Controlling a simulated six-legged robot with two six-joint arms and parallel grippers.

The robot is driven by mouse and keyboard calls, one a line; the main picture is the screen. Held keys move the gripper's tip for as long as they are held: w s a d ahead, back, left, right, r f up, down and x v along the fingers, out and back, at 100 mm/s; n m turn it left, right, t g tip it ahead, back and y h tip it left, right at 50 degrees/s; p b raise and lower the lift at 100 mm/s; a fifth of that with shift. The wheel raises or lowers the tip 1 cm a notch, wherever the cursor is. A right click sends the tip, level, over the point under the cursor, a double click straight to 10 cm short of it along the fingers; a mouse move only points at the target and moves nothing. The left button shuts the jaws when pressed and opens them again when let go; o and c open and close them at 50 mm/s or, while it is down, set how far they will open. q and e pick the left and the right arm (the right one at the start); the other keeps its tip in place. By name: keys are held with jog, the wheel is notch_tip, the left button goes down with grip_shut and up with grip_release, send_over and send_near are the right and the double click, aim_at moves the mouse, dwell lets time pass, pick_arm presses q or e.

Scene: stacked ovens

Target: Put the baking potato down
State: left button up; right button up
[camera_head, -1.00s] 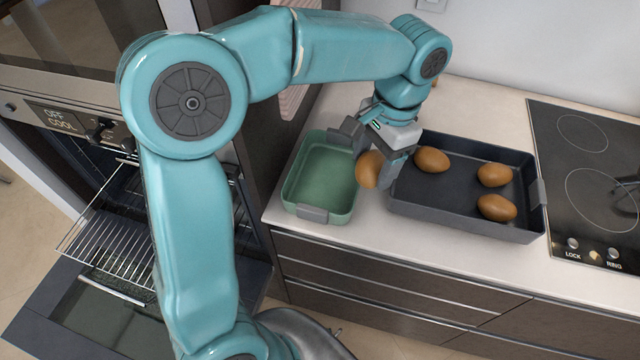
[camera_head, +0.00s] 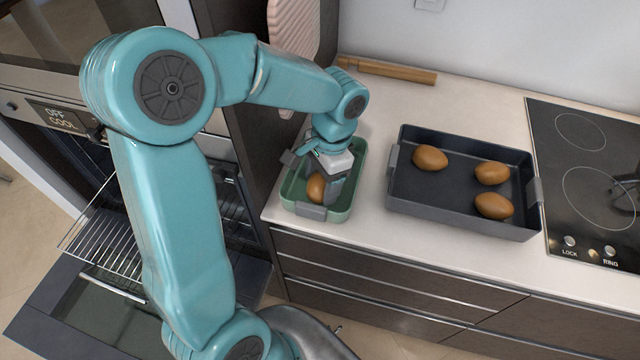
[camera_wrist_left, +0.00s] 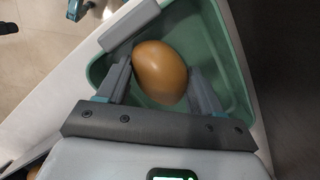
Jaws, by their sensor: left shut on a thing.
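My left gripper (camera_head: 325,186) is over the green dish (camera_head: 350,180) on the counter, its fingers reaching down inside the rim. It is shut on a brown baking potato (camera_head: 315,187), which is low within the dish. The left wrist view shows the potato (camera_wrist_left: 160,71) between the two fingers, with the green dish wall (camera_wrist_left: 228,55) around it. I cannot tell whether the potato touches the dish floor. My right gripper is not in view.
A dark roasting tin (camera_head: 455,215) with three potatoes (camera_head: 493,205) stands to the right. The hob (camera_head: 590,150) is beyond it. A wooden rolling pin (camera_head: 390,71) lies at the back. An open oven with a pulled-out wire rack (camera_head: 105,245) is at the left.

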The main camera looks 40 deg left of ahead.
pick_arm(q)
jog(key=shift+f, duration=0.8)
jog(key=shift+a+f, duration=0.25)
jog(key=shift+f, duration=0.05)
jog(key=shift+s+r, duration=0.1)
jog(key=shift+d+f, duration=0.1)
jog(key=shift+f, duration=0.1)
jog(key=o, duration=0.9)
